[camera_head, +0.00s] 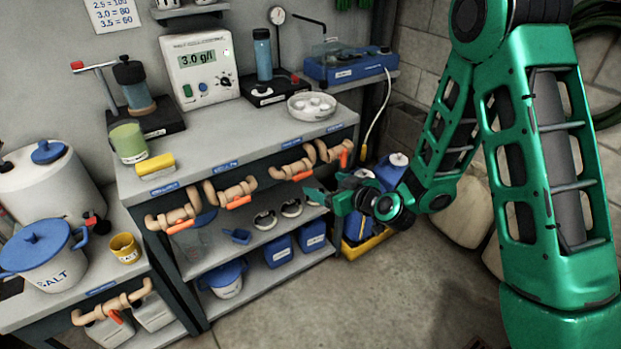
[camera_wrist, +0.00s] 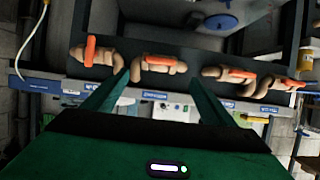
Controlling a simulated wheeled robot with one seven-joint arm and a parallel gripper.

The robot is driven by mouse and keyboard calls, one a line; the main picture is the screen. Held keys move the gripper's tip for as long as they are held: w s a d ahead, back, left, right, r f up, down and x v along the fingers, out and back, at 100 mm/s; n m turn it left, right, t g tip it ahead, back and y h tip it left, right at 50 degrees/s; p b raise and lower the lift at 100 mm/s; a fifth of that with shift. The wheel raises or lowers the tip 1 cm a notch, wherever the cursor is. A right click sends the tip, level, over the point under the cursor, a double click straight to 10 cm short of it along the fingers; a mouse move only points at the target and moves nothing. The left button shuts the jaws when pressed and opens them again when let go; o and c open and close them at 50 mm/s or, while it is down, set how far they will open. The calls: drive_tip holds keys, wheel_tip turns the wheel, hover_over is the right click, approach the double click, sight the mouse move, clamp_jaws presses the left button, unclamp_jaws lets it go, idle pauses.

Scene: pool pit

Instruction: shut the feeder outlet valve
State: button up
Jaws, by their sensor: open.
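Several tan pipe valves with orange handles line the bench front. I cannot read their labels well enough to tell which is the feeder outlet valve. In the head view they run from the left valve (camera_head: 172,217) past two middle valves (camera_head: 232,192) (camera_head: 292,168) to the right valve (camera_head: 334,151). The right valve's handle stands across its pipe, also in the wrist view (camera_wrist: 91,48). The other handles lie roughly along their pipes. My gripper (camera_head: 314,194) is open and empty in front of the bench. In the wrist view its fingers (camera_wrist: 158,80) spread below one middle valve (camera_wrist: 160,63), apart from it.
Another orange-handled valve (camera_head: 112,308) is on the lower left bench. The bench top (camera_head: 225,145) carries a meter (camera_head: 200,70), a white dish (camera_head: 312,106) and a yellow block (camera_head: 155,166). Blue containers (camera_head: 278,250) stand on the shelf below. The floor (camera_head: 400,290) in front is clear.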

sight(305, 176)
drive_tip(key=x, duration=1.1)
drive_tip(key=shift+s, duration=0.1)
